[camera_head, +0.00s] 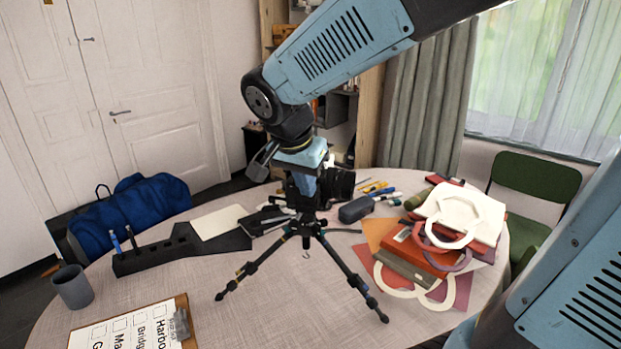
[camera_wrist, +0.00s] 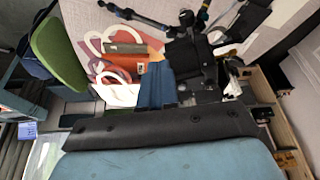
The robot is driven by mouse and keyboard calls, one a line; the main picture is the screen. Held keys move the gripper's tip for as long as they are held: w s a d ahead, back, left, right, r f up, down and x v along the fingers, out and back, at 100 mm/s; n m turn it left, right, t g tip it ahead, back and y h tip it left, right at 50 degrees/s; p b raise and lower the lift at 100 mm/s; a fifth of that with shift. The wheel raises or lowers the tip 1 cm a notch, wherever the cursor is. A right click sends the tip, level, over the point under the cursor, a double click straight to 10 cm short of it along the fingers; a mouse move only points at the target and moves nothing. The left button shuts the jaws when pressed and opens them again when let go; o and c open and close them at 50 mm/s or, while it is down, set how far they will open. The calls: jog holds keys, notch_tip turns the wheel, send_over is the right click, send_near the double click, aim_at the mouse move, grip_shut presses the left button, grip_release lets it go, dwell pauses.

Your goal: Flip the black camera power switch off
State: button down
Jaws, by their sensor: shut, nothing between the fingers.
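The black camera (camera_head: 338,184) sits on a black tripod (camera_head: 306,226) that stands on the round table. My gripper (camera_head: 303,190) is shut and empty, pointing down over the camera's left part, and it hides that part. I cannot tell whether it touches the camera. In the wrist view the black camera (camera_wrist: 187,62) shows just beyond my blue gripper (camera_wrist: 156,72), with the tripod legs behind. The power switch is too small or hidden, so its position cannot be told.
Books and paper bags (camera_head: 430,245) lie right of the tripod. A dark case (camera_head: 356,210) and pens lie close behind it. A clipboard (camera_head: 135,328), a grey mug (camera_head: 73,287) and a black organizer (camera_head: 165,248) are at left.

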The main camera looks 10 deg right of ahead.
jog(key=v, duration=1)
jog(key=shift+s+d, duration=0.25)
jog(key=shift+d, duration=0.05)
jog(key=shift+d, duration=0.1)
